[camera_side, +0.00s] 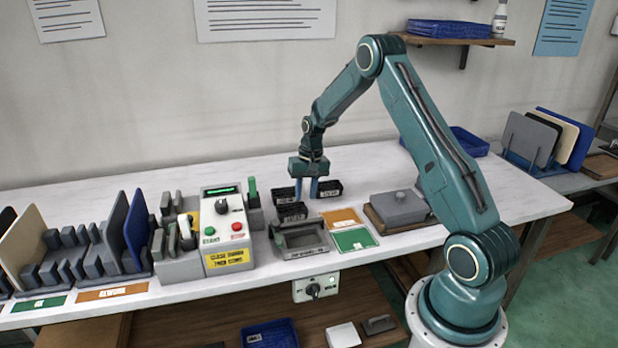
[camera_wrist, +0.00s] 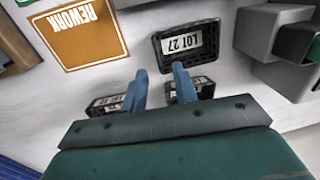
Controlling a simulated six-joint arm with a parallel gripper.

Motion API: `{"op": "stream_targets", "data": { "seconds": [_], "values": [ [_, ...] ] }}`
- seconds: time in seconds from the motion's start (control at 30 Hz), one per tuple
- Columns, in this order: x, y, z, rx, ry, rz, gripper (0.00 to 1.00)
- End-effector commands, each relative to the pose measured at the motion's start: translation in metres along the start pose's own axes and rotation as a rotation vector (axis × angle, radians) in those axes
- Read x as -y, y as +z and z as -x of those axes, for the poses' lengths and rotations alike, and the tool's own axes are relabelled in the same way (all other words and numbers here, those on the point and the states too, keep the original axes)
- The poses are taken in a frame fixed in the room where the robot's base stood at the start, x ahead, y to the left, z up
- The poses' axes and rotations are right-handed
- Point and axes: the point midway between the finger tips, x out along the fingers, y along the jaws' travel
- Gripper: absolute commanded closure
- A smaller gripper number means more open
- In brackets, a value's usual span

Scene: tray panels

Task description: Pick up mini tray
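Several small black mini trays with white labels stand on the white bench: a front one (camera_side: 291,211), a back left one (camera_side: 283,195) and a back right one (camera_side: 329,188). In the wrist view the front tray, labelled LOT 27 (camera_wrist: 203,62), is at the top. The others show lower down, at left (camera_wrist: 103,107) and right (camera_wrist: 205,89), partly behind the fingers. My gripper (camera_side: 306,194) points down among the trays, its blue fingers apart. In the wrist view nothing shows between the fingertips (camera_wrist: 160,71). Whether a finger touches a tray cannot be told.
A grey fixture (camera_side: 303,251) stands in front of the trays. Orange (camera_side: 341,218) and green (camera_side: 354,240) cards lie to its right, with a grey lidded block (camera_side: 399,208) beyond. A control box (camera_side: 226,232) stands left. Bench behind the trays is clear.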

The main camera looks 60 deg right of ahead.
Motion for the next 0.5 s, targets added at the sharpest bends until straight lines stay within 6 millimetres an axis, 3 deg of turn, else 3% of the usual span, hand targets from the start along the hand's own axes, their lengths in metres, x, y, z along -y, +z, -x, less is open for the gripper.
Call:
{"op": "stream_targets", "data": {
  "seconds": [0.5],
  "values": [
    [-0.001, 0.001, -0.048, 0.001, 0.000, 0.000, 0.71]
  ]
}}
